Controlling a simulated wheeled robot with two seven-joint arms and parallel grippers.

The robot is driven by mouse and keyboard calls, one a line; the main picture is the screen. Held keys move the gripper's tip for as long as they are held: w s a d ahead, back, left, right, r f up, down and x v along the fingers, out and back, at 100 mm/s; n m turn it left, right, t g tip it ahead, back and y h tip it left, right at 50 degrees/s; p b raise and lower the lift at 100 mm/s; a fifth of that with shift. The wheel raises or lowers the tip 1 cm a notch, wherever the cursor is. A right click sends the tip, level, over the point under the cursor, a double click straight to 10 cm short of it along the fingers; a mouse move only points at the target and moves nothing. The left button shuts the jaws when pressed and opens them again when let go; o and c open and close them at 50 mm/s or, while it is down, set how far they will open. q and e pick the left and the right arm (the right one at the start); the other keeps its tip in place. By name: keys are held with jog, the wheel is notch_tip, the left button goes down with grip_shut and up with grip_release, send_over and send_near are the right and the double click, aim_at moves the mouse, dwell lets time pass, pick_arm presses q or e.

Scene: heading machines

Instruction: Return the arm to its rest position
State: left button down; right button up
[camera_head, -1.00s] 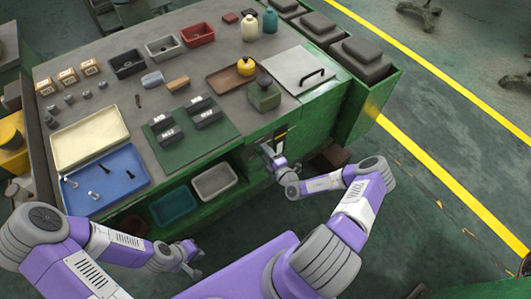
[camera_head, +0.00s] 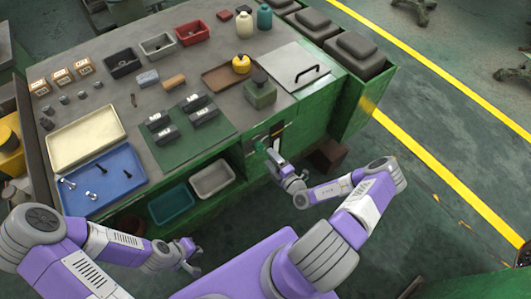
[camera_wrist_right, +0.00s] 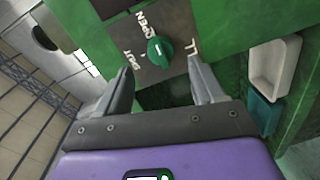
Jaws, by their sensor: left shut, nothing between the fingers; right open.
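My right arm reaches to the green front of the workbench. My right gripper (camera_head: 270,149) is open and empty, just in front of a small panel. In the right wrist view its two fingers (camera_wrist_right: 163,82) stand apart on either side below a green knob (camera_wrist_right: 160,52). The knob sits on a grey panel with lettering, including OPEN, and is apart from the fingers. The knob also shows in the head view (camera_head: 259,144). My left gripper (camera_head: 192,262) is shut and empty, low in front of the bench, over the floor.
The bench top (camera_head: 150,90) holds a blue tray (camera_head: 110,198), a cream tray (camera_head: 88,138), a green mat (camera_head: 195,148) and several bins. Grey and teal bins (camera_head: 212,178) sit in the shelf below.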

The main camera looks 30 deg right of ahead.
jog(key=shift+s, duration=0.7)
